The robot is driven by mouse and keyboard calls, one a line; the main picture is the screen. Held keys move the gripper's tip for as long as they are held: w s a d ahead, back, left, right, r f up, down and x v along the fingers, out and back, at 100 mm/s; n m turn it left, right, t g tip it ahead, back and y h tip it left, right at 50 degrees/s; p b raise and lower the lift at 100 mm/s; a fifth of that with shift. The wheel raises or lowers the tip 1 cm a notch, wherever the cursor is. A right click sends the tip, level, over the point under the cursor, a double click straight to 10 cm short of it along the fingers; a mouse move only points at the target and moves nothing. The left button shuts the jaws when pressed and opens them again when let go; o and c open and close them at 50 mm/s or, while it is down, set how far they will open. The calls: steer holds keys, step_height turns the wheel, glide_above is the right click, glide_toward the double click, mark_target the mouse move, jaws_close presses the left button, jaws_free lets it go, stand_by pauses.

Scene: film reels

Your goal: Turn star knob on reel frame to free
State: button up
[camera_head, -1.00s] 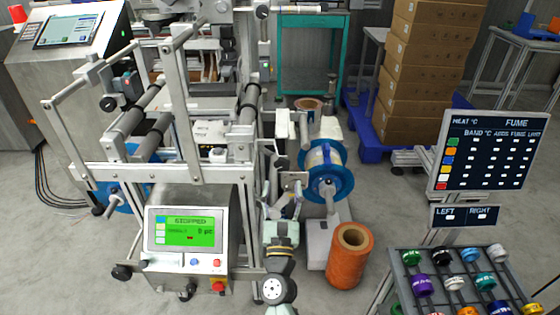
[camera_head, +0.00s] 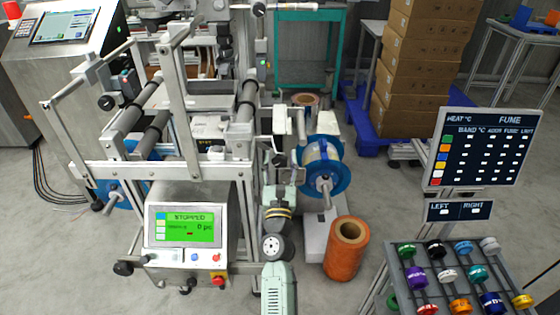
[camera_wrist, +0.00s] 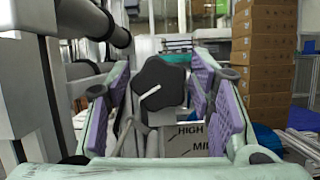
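The black star knob (camera_wrist: 158,86) faces me in the wrist view, with a white pointer line slanting up to the right. My gripper (camera_wrist: 162,90) is open, its purple-padded fingers on the left and right of the knob. Narrow gaps show beside the knob, and neither pad clearly touches it. A plate (camera_wrist: 187,140) below the knob reads "HIGH" and part of another word; the rest is hidden by a finger. In the head view, my arm reaches to the reel frame (camera_head: 150,172), left of the blue-flanged reel (camera_head: 340,180). The knob cannot be made out there.
An orange roll (camera_head: 344,262) stands on the floor right of my arm. The control box (camera_head: 185,228) reads "STOPPED" and stands close on the left. A rack of coloured spools (camera_head: 408,268) and a sign board (camera_head: 482,150) are at the right. Stacked cartons (camera_head: 418,60) stand behind.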

steer(key=c, duration=0.9)
steer(key=n+b, duration=0.1)
steer(key=n+y+b, duration=0.1)
steer(key=shift+d+f+n+b, duration=0.15)
steer(key=shift+f+n+b, duration=0.15)
steer(key=shift+n, duration=0.1)
steer(key=shift+a+r+n+y+b, duration=0.1)
steer(key=shift+r+n+y+b, duration=0.15)
steer(key=shift+n+y, duration=0.6)
steer(key=shift+a+r+n+y+b, duration=0.1)
steer(key=shift+n+y+b, duration=0.25)
steer(key=shift+n, duration=0.9)
steer(key=o, duration=1.2)
steer(key=shift+v, duration=3.8)
steer(key=shift+r, duration=0.1)
